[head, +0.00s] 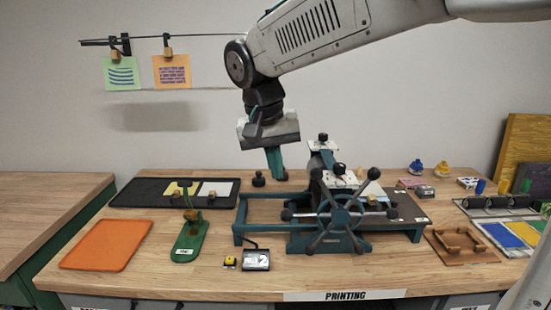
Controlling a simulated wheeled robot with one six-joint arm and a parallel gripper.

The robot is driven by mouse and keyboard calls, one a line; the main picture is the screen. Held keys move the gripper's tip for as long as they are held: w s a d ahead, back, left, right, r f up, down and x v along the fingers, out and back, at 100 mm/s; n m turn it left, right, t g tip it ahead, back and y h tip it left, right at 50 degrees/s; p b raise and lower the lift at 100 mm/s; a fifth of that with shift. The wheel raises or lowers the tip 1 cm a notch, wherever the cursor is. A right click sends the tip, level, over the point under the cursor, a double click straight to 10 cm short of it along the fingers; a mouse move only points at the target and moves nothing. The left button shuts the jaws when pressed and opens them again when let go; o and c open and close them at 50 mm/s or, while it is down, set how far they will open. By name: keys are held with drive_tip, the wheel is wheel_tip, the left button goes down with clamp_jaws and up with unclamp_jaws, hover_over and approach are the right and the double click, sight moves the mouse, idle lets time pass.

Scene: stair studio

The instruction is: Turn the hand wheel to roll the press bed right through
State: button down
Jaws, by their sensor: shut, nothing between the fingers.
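The printing press stands on the wooden table. Its dark spoked hand wheel (340,218) faces me, with round knobs at the spoke ends. The press bed (408,206) is a dark flat plate that shows to the right of the roller housing. The teal frame rails (262,196) to the left look empty. My gripper (277,176) points down above the table, left of the press and higher than the wheel. Its teal fingers are together and hold nothing. It appears apart from the wheel; its exact depth is hard to tell.
An orange mat (107,245), a green stand (190,238) and a small black device (256,260) lie left and in front. A black tray (140,192) lies behind. A wooden block holder (460,245) and colour trays (508,234) are at right. Prints (122,74) hang on the wall.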

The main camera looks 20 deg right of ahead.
sight(282, 213)
drive_tip(key=f, duration=0.3)
drive_tip(key=d+f, duration=0.1)
drive_tip(key=f, duration=0.2)
drive_tip(key=d+f, duration=0.1)
drive_tip(key=f, duration=0.2)
drive_tip(key=shift+w+f, duration=0.1)
drive_tip(key=shift+w, duration=0.15)
drive_tip(key=shift+a+f, duration=0.1)
drive_tip(key=shift+a+f+g+h, duration=0.15)
drive_tip(key=shift+f+h, duration=0.25)
drive_tip(key=shift+f, duration=0.15)
drive_tip(key=shift+a+f+g+h, duration=0.15)
drive_tip(key=shift+f+h, duration=0.25)
drive_tip(key=shift+f, duration=0.1)
drive_tip(key=shift+s+d+f+n+g+h, duration=0.15)
drive_tip(key=shift+d+f+g+h, duration=0.3)
drive_tip(key=shift+f+h, duration=1.2)
drive_tip(key=shift+s+d+f+n+g+h, duration=0.1)
drive_tip(key=shift+d+f+g+h, duration=0.3)
drive_tip(key=shift+f+h, duration=1.25)
drive_tip(key=shift+s+d+f+n+g+h, duration=0.15)
drive_tip(key=shift+d+f+g+h, duration=0.25)
drive_tip(key=shift+f+h, duration=1.2)
drive_tip(key=shift+d+f+y, duration=0.1)
drive_tip(key=shift+f+y, duration=0.2)
drive_tip(key=shift+f, duration=0.15)
